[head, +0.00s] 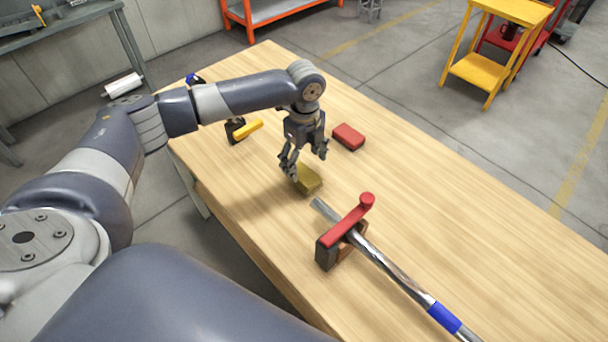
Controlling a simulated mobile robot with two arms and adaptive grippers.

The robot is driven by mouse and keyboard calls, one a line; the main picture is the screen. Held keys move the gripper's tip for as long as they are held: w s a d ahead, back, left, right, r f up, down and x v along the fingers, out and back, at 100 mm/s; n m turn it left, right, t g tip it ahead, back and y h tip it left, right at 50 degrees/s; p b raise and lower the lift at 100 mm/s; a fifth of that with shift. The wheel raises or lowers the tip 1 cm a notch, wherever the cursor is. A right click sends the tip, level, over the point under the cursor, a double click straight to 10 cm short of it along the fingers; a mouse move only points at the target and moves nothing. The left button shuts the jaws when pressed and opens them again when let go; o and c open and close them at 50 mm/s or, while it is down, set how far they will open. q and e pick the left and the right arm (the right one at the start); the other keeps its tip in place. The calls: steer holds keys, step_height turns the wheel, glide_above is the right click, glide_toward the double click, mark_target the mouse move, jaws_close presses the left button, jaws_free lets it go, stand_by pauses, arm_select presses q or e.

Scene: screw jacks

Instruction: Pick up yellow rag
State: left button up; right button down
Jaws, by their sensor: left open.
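The yellow rag (308,180) is a small folded olive-yellow block lying on the wooden table (480,215), near its front edge. My left gripper (305,165) points down over the rag with its fingers spread open. One finger is at the rag's left side and partly hides its top left corner. The other finger is up and to the right of it. I cannot tell whether any finger touches the rag. My right gripper is not in the head view.
A red rag (348,136) lies just behind the yellow one. A red-handled clamp (345,230) holds a metal bar (400,273) at the front right. A yellow-handled clamp (247,129) stands at the left. The table's right part is clear.

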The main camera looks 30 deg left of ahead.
mark_target(304, 173)
arm_select(q)
steer(key=shift+s+f, duration=0.2)
steer(key=shift+f, duration=1.7)
steer(key=c, duration=1.1)
step_height(304, 173, up, 10)
steer(key=shift+r+b, duration=0.1)
steer(key=shift+b, duration=0.3)
steer(key=o, duration=0.5)
steer(key=shift+c, duration=0.2)
steer(key=c, duration=0.4)
